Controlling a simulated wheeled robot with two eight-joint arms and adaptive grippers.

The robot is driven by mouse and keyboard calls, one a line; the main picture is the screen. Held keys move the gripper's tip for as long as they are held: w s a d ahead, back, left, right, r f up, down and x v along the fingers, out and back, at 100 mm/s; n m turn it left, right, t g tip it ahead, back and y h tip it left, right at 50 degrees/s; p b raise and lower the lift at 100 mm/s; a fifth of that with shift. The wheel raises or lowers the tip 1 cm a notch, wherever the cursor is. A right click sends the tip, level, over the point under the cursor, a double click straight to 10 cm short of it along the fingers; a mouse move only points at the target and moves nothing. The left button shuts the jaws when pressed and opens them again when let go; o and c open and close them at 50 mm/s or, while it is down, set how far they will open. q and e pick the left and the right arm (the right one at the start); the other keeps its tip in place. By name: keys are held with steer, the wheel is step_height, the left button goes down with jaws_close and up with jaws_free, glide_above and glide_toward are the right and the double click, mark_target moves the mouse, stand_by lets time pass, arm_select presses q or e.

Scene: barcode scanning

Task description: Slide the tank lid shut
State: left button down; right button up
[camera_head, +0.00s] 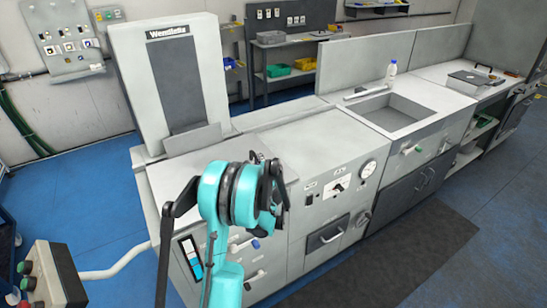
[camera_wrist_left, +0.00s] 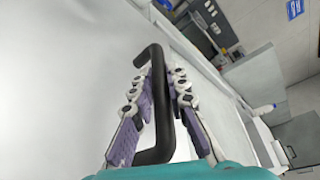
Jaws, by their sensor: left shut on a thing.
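The tank lid shows as a pale flat sheet in the left wrist view (camera_wrist_left: 65,75), with a black bar handle (camera_wrist_left: 158,110) on it. My left gripper (camera_wrist_left: 160,87) has its purple-padded fingers on both sides of the handle and is shut on it. In the head view my teal wrist hides the handle and most of the gripper (camera_head: 262,165). A pale flat panel (camera_head: 320,138), which looks like the lid, lies on the machine top just right of the gripper. How far the tank is covered cannot be told. My right gripper is in neither view.
A tall grey machine housing (camera_head: 168,75) stands behind the wrist on the left. A sink (camera_head: 395,112) with a white bottle (camera_head: 391,72) beside it is further right. A control box with buttons (camera_head: 50,275) is at the lower left. The floor in front is clear.

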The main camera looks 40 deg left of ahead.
arm_select(q)
steer(key=s, duration=0.2)
steer(key=shift+s+a+f, duration=0.1)
steer(key=shift+s+a, duration=0.25)
steer(key=shift+w+a, duration=0.2)
steer(key=shift+w, duration=0.25)
steer(key=c, duration=1.6)
jaws_free()
steer(key=shift+a, duration=0.1)
steer(key=shift+o, duration=0.6)
steer(key=shift+s+a, duration=0.15)
steer(key=shift+s, duration=0.05)
steer(key=shift+s+d, duration=0.25)
steer(key=shift+d, duration=0.2)
steer(key=v, duration=1.1)
steer(key=shift+s+d+r, duration=0.1)
steer(key=shift+s+r, duration=0.15)
steer(key=shift+r, duration=0.1)
